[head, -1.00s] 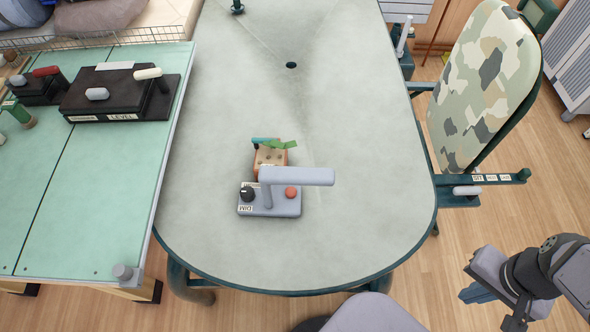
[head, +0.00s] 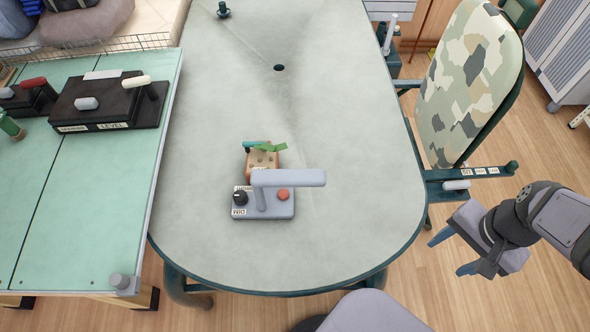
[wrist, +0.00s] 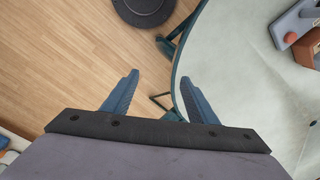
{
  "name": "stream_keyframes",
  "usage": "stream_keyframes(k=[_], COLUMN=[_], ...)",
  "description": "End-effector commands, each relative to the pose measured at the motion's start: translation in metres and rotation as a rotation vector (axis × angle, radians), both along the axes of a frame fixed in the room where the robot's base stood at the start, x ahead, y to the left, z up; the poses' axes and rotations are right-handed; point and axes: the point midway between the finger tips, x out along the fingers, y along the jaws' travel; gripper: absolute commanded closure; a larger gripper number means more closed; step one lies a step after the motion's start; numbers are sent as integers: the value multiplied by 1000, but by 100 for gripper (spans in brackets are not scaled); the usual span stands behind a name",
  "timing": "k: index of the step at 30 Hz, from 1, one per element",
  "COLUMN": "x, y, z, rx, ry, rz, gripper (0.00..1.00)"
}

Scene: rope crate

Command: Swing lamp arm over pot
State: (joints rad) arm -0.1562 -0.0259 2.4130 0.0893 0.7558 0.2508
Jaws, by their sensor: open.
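The lamp (head: 262,203) stands on the grey table with a flat grey base, a black knob, a red button and a short post. Its grey arm (head: 290,178) points to the right in the head view. The pot (head: 262,160), a small orange-brown block with a green leaf, sits just behind the lamp base. Both show partly at the right edge of the wrist view, the lamp base (wrist: 290,25) among them. My gripper (head: 449,253) is open and empty, off the table's right edge over the floor. Its two blue fingers (wrist: 160,95) are apart in the wrist view.
The grey table (head: 330,240) is mostly bare around the lamp. A camouflage chair (head: 468,85) stands at its right, with an armrest (head: 470,175) near my gripper. A green bench (head: 60,210) with black lever boxes is at left. A grey seat (head: 370,315) is at the front edge.

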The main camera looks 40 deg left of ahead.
Motion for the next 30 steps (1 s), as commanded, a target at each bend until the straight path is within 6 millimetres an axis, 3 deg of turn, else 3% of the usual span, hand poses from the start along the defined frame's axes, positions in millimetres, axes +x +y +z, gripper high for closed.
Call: stream_keyframes(k=[3,7,12,15,18,21,30], x=[21,26,6,-13,-28,-37,-42], y=[64,148,249,292,320,335,341], z=[20,36,51,57,60,61,56], rx=[52,106,139,141,135,132,129], ry=[36,110,227,289,333,357,366], rz=[-119,-286,-475,-558,-613,-645,-659], gripper=[47,47,47,47,47,47,47])
